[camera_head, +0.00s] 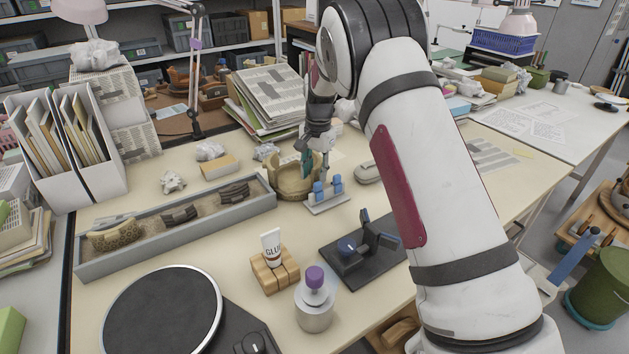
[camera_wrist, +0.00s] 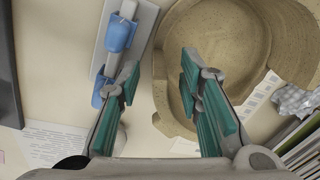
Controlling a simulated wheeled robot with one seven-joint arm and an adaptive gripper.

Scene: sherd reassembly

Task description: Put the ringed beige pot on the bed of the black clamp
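The beige pot (camera_head: 290,183) stands on the table beyond the black clamp, with an uneven, broken rim; it fills the upper right of the wrist view (camera_wrist: 268,28). My gripper (camera_head: 308,168) is over the pot's right side, pointing down. In the wrist view my gripper (camera_wrist: 160,78) is open, its teal-padded fingers apart. One finger appears outside the pot's wall and the other over its inside; contact cannot be told. The black clamp (camera_head: 345,268) lies nearer the front, with upright jaws and a blue knob; its bed shows no pot on it.
A grey stand with blue pads (camera_head: 328,203) is close beside the pot, also in the wrist view (camera_wrist: 118,36). A sand tray (camera_head: 180,236) with several sherds lies left. A glue tube (camera_head: 271,247) in a wooden block, a purple-capped bottle (camera_head: 315,312) and a turntable (camera_head: 163,312) stand in front.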

